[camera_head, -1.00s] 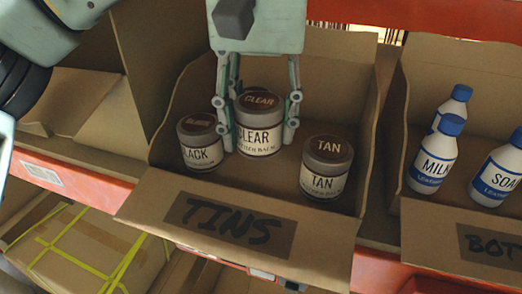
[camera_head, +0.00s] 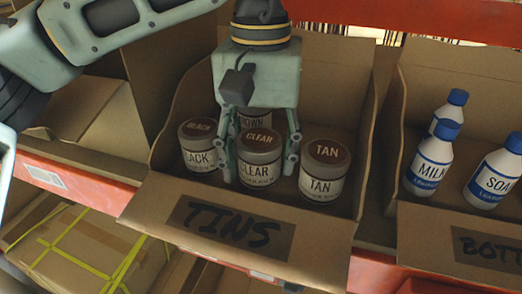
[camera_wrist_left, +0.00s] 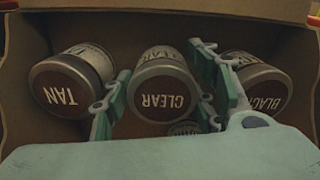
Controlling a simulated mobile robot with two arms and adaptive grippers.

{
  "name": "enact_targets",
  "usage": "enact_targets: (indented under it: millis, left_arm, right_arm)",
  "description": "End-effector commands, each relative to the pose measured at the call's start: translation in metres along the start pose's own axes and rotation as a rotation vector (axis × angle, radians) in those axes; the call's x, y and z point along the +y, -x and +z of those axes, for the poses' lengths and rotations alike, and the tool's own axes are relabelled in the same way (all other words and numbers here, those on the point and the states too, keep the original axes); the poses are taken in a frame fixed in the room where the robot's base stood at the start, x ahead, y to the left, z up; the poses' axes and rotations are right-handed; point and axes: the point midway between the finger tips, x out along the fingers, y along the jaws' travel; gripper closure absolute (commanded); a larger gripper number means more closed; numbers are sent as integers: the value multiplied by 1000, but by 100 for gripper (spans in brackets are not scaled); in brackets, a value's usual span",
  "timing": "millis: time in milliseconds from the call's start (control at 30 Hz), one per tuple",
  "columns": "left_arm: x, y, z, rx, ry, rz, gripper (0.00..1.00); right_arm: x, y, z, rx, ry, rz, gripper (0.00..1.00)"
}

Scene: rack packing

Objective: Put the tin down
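The CLEAR tin (camera_head: 258,166) has a dark red lid and cream label. It stands upright in the cardboard box marked TINS (camera_head: 155,198), between the BLACK tin (camera_head: 197,154) and the TAN tin (camera_head: 322,178). Its base looks level with theirs. My right gripper is not in view.
A second box (camera_head: 418,215) on the right holds several white bottles with blue caps (camera_head: 428,170). A cardboard wall divides the boxes. An orange shelf beam (camera_head: 75,186) runs below, and another (camera_head: 440,18) above. The neighbouring tins stand close to my fingers.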

Motion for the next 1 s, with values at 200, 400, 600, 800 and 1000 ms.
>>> enact_targets:
  millis: [200,400,600,800,1000]
  left_arm:
    - [0,2,0,1,0,0,47]
    - [1,23,-1,3,1,1,47]
    - [1,67,0,1,0,2,47]
    - [0,107,0,3,1,-3,47]
    - [0,122,0,0,0,-2,47]
  right_arm:
    - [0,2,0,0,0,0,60]
    - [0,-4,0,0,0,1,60]
    - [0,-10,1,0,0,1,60]
    - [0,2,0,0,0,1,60]
    - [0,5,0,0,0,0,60]
